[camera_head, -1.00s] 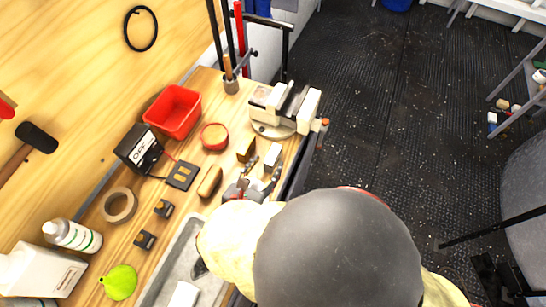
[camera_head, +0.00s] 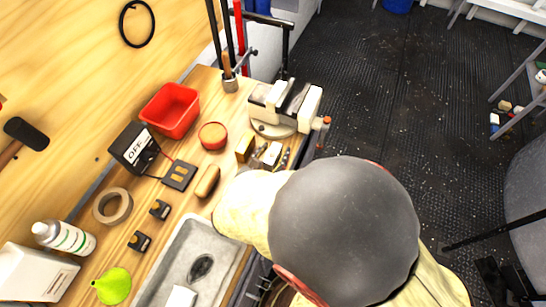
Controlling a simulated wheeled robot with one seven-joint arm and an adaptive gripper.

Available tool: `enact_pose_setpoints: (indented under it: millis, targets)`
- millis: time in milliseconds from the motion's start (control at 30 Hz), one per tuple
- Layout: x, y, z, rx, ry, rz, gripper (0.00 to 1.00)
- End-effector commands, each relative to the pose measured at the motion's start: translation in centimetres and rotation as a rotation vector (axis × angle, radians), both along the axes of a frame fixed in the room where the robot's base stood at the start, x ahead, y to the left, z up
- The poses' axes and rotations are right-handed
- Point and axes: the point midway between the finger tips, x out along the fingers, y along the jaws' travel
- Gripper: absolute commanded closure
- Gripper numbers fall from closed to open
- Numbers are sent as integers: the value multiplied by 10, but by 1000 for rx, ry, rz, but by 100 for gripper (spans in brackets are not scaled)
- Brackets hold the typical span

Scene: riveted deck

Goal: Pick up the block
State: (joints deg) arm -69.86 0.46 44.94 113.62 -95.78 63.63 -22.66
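A small pale-topped block (camera_head: 271,154) stands on the wooden bench near its right edge, just in front of the vise. A yellow-brown block (camera_head: 245,147) stands close by on its left. My gripper (camera_head: 271,157) is at the pale-topped block, with one dark finger on each side of it. The fingers look spread; whether they touch the block is too small to tell. My arm hides the gripper's body and wrist.
The vise (camera_head: 285,109) stands just behind the blocks. A red bin (camera_head: 170,111), a round red-rimmed container (camera_head: 212,136) and a tan rounded piece (camera_head: 207,181) are to the left. A grey tray (camera_head: 216,242) lies in front. Dark floor lies right of the bench.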

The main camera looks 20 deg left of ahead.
Motion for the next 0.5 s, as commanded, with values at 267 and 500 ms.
enact_pose_setpoints:
  millis: [267,500]
  targets:
    - [0,0,0,0,0,0,73]
    - [0,0,0,0,0,0,87]
